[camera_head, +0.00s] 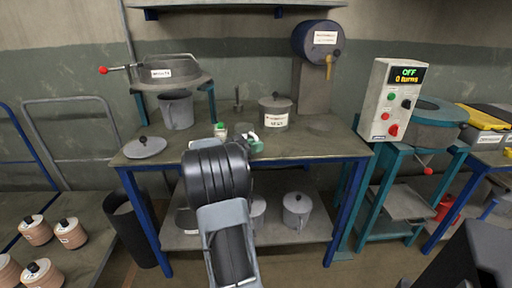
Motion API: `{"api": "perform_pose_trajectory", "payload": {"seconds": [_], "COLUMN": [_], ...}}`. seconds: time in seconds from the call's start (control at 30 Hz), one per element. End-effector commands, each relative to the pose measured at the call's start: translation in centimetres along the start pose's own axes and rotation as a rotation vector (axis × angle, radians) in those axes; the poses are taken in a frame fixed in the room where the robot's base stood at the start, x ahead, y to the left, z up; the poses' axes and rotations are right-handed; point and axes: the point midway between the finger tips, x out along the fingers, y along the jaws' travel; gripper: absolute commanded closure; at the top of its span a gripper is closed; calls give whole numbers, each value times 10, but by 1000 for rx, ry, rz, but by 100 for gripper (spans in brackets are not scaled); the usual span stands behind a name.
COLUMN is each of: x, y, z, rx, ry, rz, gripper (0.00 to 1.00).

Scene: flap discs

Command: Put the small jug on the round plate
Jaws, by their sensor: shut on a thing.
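My gripper (252,143) is over the middle of the workbench, mostly hidden behind my own black and grey arm. It is shut on what looks like the small jug (243,128), of which only a little grey shows past the arm. I cannot tell whether the jug touches the bench. A flat, dark round shape that looks like the round plate (321,128) lies on the bench to the right, below the tap of a blue drum. Nothing stands on it.
A lidded, labelled pot (275,113) stands between the gripper and the round plate. A larger grey jug (176,110) stands under a sieve. A knobbed lid (145,147) lies at the bench's left. The bench's front right is clear.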

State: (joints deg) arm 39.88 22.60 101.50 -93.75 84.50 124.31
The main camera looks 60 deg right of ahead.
Motion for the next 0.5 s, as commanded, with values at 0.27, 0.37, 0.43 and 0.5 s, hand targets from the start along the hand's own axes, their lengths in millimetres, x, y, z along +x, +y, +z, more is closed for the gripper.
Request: {"api": "perform_pose_trajectory", "payload": {"seconds": [0.27, 0.37, 0.43, 0.5], "x": [0, 0, 0, 0], "y": [0, 0, 0, 0], "z": [0, 0, 0, 0], "rx": [0, 0, -1, -1], "ry": [0, 0, 0, 0], "rz": [0, 0, 0, 0], "gripper": [66, 63, 63, 63]}}
